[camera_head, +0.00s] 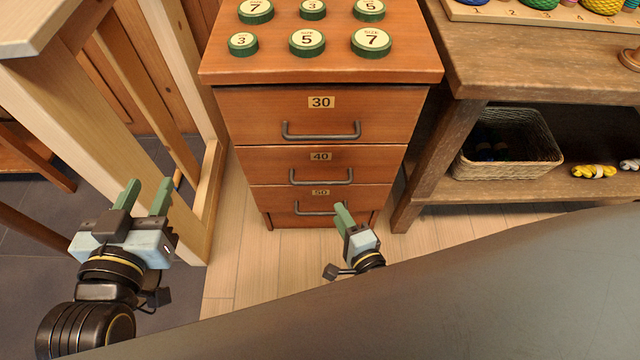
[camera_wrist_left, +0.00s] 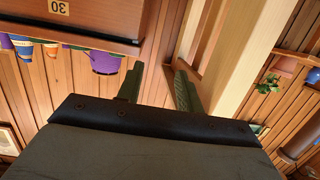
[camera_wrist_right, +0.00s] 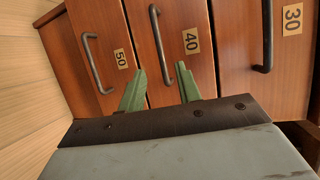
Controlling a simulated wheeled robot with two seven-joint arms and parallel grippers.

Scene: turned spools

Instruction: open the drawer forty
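The drawer forty (camera_head: 371,170) is the middle one of three in a reddish wooden cabinet and is shut. Its number plate (camera_head: 320,156) reads 40, and its dark bar handle (camera_head: 322,182) runs across the front. In the right wrist view the forty handle (camera_wrist_right: 160,45) stands on end, its lower end between my open green fingers. My right gripper (camera_wrist_right: 161,75) is open and empty; in the head view it shows low, before the drawer fifty, and its gap to the handle cannot be told. My left gripper (camera_head: 149,184) is open and empty, left of the cabinet.
Drawer thirty (camera_head: 249,112) above and drawer fifty (camera_head: 265,198) below are shut. Several green-rimmed lids (camera_head: 307,43) lie on the cabinet top. A pale wooden frame (camera_head: 208,190) stands left, near my left gripper. A bench (camera_head: 470,68) with a basket (camera_head: 508,146) stands right.

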